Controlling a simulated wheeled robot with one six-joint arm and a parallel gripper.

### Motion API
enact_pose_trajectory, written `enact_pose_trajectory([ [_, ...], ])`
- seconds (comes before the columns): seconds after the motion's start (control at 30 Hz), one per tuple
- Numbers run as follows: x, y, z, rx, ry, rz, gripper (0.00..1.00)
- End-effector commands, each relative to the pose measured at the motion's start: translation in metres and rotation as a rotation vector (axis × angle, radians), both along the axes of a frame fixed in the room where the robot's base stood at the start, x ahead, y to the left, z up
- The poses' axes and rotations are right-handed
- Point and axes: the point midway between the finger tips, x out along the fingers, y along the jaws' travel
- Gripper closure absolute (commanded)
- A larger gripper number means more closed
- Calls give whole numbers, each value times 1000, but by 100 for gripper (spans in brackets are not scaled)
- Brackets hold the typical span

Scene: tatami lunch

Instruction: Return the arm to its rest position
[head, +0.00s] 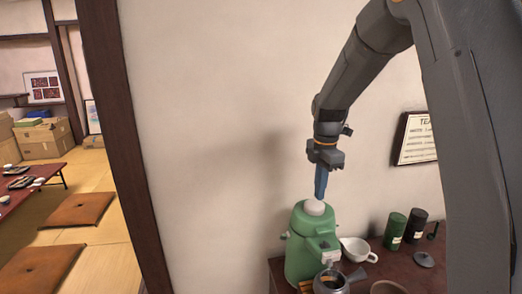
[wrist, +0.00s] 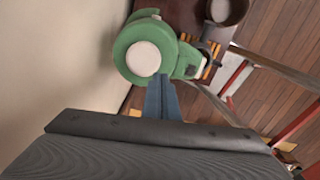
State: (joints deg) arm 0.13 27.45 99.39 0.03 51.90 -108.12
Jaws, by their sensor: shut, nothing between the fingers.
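My gripper (head: 320,196) points straight down in the head view, with its blue fingers shut and nothing held. Its fingertips are right above the white round top of a green dispenser (head: 301,253); I cannot tell whether they touch it. In the wrist view the shut fingers (wrist: 160,82) reach toward the same green dispenser (wrist: 126,50), overlapping its lower right edge. My arm comes down from the upper right in the head view.
The dispenser stands on a dark red counter (head: 372,270) with a white cup (head: 357,250), a green canister (head: 395,231), a black canister (head: 415,225) and a dark pot (head: 331,282). A plain wall (head: 210,120) is behind. A low table and cushions (head: 78,209) are at left.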

Motion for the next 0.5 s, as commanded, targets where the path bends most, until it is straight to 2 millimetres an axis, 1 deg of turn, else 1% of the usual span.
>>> enact_pose_trajectory([
  [0.03, -13, 0, -12, 3, -5, -107, 100],
  [0.27, -73, 0, -48, 26, -33, -638, 100],
  [0.47, -129, 1, -83, 58, -53, -1098, 100],
  [0.5, -141, 1, -90, 66, -56, -1191, 100],
])
